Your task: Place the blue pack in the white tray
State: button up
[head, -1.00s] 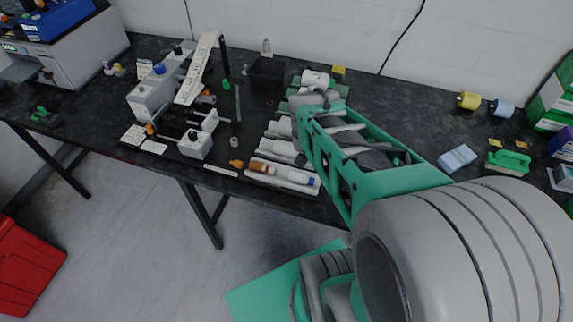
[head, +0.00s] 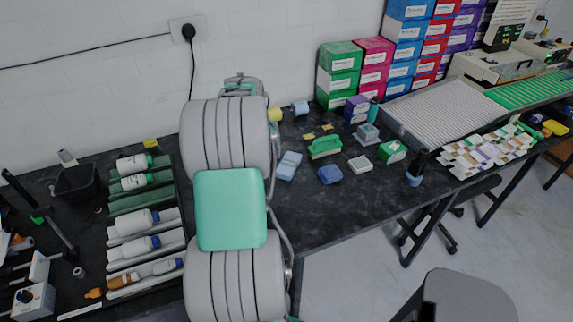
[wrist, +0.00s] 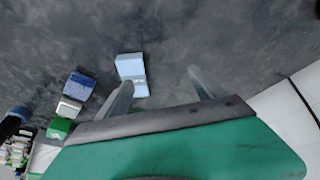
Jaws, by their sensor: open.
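A blue pack (head: 330,175) lies on the black bench, right of my arm; it also shows in the wrist view (wrist: 79,84). A pale-blue pack (head: 288,165) lies to its left, and in the wrist view (wrist: 131,74) it is close to my left finger. A wide, shallow white ribbed tray (head: 445,112) with a grey rim lies farther right on the bench. My gripper (wrist: 160,79) is open and empty over the bench, its fingers right of the blue pack in the wrist view. My arm hides the fingers in the head view.
Stacked cartons (head: 410,45) stand behind the tray. Bottles on racks (head: 142,222) fill the left. Bare bench lies in front of the packs.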

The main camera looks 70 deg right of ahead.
jog(key=m, duration=0.2)
send_near(289, 163)
jog(key=shift+w+d+f+g, duration=0.2)
jog(key=shift+f+g, duration=0.1)
jog(key=shift+f, duration=0.35)
jog(key=p+x, duration=0.2)
jog(key=x, duration=0.5)
jog(key=shift+w+f+p, duration=0.1)
jog(key=shift+f+p, duration=0.25)
jog(key=shift+f, duration=0.05)
jog(key=c, duration=1.5)
grip_shut()
jog(key=shift+r, duration=0.2)
